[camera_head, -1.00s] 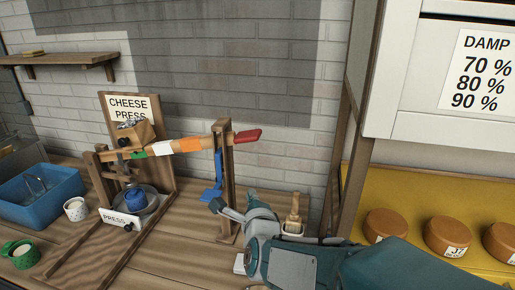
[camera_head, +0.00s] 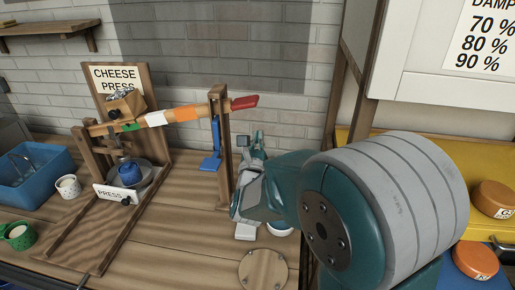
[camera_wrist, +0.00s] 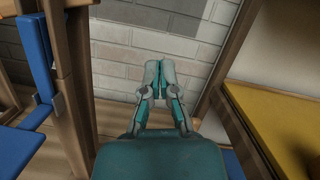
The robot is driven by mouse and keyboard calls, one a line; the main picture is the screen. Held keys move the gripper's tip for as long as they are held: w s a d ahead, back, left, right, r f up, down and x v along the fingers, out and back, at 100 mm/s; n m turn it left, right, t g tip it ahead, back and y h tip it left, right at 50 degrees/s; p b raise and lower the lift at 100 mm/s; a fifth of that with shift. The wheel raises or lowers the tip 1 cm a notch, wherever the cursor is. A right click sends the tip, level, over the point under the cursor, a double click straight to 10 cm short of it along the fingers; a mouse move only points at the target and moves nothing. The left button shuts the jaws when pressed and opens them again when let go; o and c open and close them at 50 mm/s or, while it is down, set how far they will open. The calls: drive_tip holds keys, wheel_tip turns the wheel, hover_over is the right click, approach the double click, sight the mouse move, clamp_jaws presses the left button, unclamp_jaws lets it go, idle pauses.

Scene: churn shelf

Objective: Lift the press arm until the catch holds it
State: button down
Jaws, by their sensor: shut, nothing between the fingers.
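The press arm (camera_head: 184,113) is a bar with green, white and orange bands and a red end (camera_head: 244,102). It slopes up to the right and passes the wooden post (camera_head: 224,150) near its top. A blue piece (camera_head: 212,150), perhaps the catch, hangs below the bar beside the post. It also shows at the left of the wrist view (camera_wrist: 36,60). My gripper (camera_head: 252,146) is right of the post and below the red end, apart from both, fingers pointing up. In the wrist view my gripper (camera_wrist: 161,72) has its fingers together and empty.
The cheese press sign (camera_head: 115,76) stands behind the press. A blue tub (camera_head: 38,180), a white cup (camera_head: 68,187) and a green cup (camera_head: 18,236) are at left. A wooden disc (camera_head: 263,270) lies in front. A yellow shelf with cheeses (camera_head: 493,198) is at right.

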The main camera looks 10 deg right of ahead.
sight(251, 105)
drive_tip(key=w+r, duration=0.1)
drive_tip(key=r, duration=0.1)
drive_tip(key=w+r, duration=0.2)
drive_tip(key=shift+w+r, duration=0.15)
drive_tip(key=shift+r, duration=0.2)
drive_tip(key=shift+a, duration=0.15)
drive_tip(key=shift+w+a+r+n, duration=0.1)
drive_tip(key=shift+a+r+n, duration=0.1)
drive_tip(key=shift+r, duration=0.55)
drive_tip(key=shift+w+a+r+n, duration=0.1)
drive_tip(key=shift+r+n, duration=0.1)
drive_tip(key=shift+r, duration=0.5)
